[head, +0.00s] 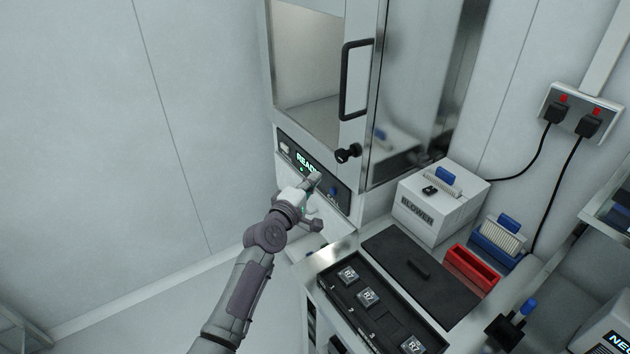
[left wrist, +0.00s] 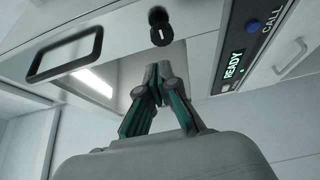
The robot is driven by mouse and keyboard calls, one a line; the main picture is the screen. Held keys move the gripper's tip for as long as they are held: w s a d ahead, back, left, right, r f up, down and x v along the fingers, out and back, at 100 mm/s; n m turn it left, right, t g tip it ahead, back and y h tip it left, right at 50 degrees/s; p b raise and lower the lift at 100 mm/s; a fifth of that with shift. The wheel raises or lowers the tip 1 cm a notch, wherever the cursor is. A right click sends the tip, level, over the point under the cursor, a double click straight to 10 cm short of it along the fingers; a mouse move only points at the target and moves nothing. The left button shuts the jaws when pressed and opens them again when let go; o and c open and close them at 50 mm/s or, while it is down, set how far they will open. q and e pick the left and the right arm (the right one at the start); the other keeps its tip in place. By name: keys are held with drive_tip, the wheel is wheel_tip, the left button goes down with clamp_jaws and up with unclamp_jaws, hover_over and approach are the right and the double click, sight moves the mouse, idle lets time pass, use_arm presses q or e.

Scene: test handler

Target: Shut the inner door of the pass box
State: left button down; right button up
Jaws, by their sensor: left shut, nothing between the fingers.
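The pass box door (head: 357,120) is a pale metal frame around a large window, with a black bar handle (head: 347,80) on its right side. It looks flush or nearly flush with the box; I cannot tell whether a small gap is left. A black knob (head: 347,153) sits at its lower right corner. The left wrist view shows the handle (left wrist: 65,54), the knob (left wrist: 159,27) and the lit interior through the window. My left gripper (head: 315,182) is shut and empty, in front of the panel below the door. Its closed fingertips (left wrist: 158,72) show below the knob in the wrist view.
The panel reads READY (head: 307,163) and has a blue button (head: 332,192). To the right stand a white blower box (head: 432,212), a red tray (head: 470,270) and a black tray (head: 350,296) with several R7 pieces. Open floor lies to the left.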

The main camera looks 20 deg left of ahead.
use_arm(q)
drive_tip(key=s+d+p, duration=0.4)
drive_tip(key=d, duration=0.5)
use_arm(e)
drive_tip(key=a+r, duration=0.2)
drive_tip(key=s+r, duration=0.1)
drive_tip(key=r, duration=0.1)
drive_tip(key=shift+a, duration=0.4)
drive_tip(key=shift+w+d, duration=0.15)
drive_tip(key=shift+d, duration=0.3)
drive_tip(key=shift+a, duration=0.2)
idle(0.8)
use_arm(q)
drive_tip(key=c, duration=1.9)
unclamp_jaws()
